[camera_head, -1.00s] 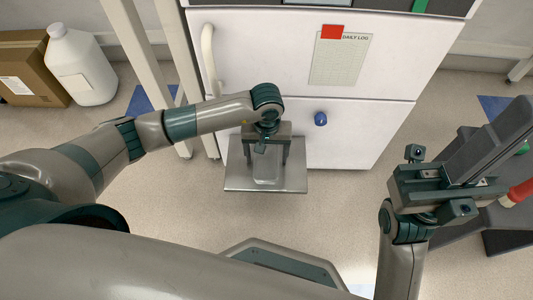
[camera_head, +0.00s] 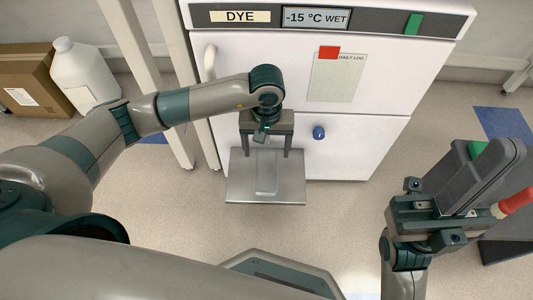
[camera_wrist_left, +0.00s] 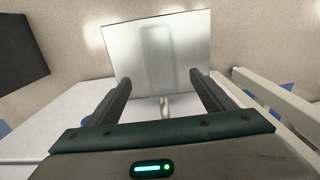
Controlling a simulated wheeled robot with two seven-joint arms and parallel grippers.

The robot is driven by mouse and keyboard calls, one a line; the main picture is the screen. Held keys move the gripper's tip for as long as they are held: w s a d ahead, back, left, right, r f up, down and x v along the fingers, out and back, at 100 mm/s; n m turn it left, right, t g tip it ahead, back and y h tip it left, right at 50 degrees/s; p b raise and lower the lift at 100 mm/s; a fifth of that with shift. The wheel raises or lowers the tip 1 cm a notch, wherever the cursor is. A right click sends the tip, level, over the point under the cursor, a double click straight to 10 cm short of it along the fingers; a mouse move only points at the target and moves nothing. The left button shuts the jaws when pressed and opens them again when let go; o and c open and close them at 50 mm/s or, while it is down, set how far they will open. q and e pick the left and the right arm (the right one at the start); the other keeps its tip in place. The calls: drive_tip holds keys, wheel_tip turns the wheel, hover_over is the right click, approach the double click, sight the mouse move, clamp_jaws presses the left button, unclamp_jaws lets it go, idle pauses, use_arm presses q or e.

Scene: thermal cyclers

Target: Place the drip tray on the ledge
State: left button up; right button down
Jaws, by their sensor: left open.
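A steel plate (camera_head: 241,187) juts out at the cabinet's foot and looks like the ledge. A shallow rounded metal shape (camera_head: 266,184) on it looks like the drip tray; I cannot tell for sure that it is a separate piece. Both show in the left wrist view, the plate (camera_wrist_left: 195,35) beyond the fingers and the rounded shape (camera_wrist_left: 156,50) at its middle.
A white cabinet (camera_head: 370,135) labelled DYE stands behind the plate, with a blue knob (camera_head: 319,132) and a pale handle (camera_head: 210,62). A white jug (camera_head: 85,68) and cardboard box (camera_head: 30,80) stand far left. A dark grey unit (camera_head: 505,225) and red-ended object (camera_head: 515,201) are at the right.

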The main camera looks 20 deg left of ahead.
use_arm(q)
drive_tip(key=shift+r, duration=0.75)
